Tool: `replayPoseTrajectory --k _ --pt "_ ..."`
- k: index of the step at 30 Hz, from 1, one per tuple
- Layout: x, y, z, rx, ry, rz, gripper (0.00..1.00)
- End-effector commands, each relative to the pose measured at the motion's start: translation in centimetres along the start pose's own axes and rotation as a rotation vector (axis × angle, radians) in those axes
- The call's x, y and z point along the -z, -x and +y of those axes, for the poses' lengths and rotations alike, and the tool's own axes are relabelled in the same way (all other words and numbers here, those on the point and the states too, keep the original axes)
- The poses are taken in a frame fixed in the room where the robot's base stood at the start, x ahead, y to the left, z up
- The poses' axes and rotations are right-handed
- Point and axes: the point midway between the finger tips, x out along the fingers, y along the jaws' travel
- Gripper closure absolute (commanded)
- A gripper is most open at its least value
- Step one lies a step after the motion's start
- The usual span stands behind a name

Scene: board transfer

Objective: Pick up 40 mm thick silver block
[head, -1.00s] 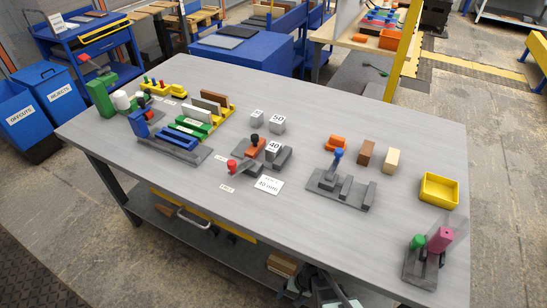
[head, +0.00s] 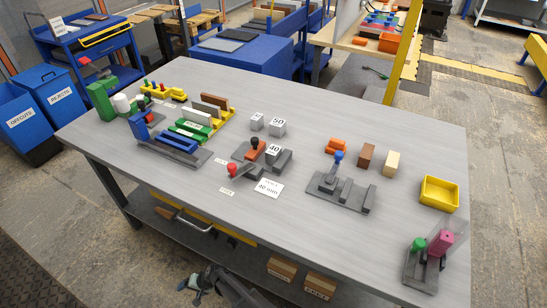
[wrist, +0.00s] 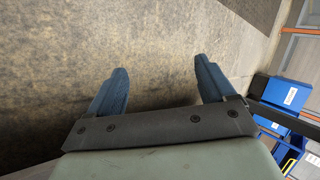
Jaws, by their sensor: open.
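A silver block labelled 40 (head: 273,150) sits on a dark grey fixture (head: 284,163) near the middle of the table, beside an orange part with a black knob (head: 254,145). A red knob (head: 232,169) is on the front left of this fixture. Behind it stand a silver block labelled 50 (head: 277,127) and a smaller silver block (head: 257,121) whose label is too small to read. A white card reading 40 mm (head: 267,188) lies in front. My gripper (wrist: 161,65) is open and empty, over floor in the wrist view. In the head view, my arm shows below the table's front edge, far from the blocks.
The grey table (head: 330,232) has clear room in front and right of the card. A fixture with a blue knob (head: 339,158), brown block (head: 367,155), pale block (head: 391,163) and yellow tray (head: 439,195) stand to the right. Colourful fixtures crowd the left.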

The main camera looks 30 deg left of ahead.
Motion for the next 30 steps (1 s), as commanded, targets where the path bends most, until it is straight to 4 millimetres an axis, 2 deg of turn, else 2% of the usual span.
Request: replayPoseTrajectory --k 1,6,8,12,20,26,30 --pt "-0.6 -1.6 -1.8 0.016 0.010 -0.005 0.17" --pt "-2.6 -4.7 -6.5 0.061 0.024 -0.011 0.17" --pt "-3.3 -5.6 -8.0 0.075 0.033 -0.015 0.17" --pt "-4.5 -6.6 -12.4 0.104 0.099 -0.028 0.17" --pt "-3.9 -4.0 -18.5 0.112 0.308 -0.052 0.17" --pt "-2.3 0.0 -23.4 0.093 0.535 -0.071 0.17" --pt "-1.1 3.5 -27.0 0.067 0.719 -0.082 0.17"
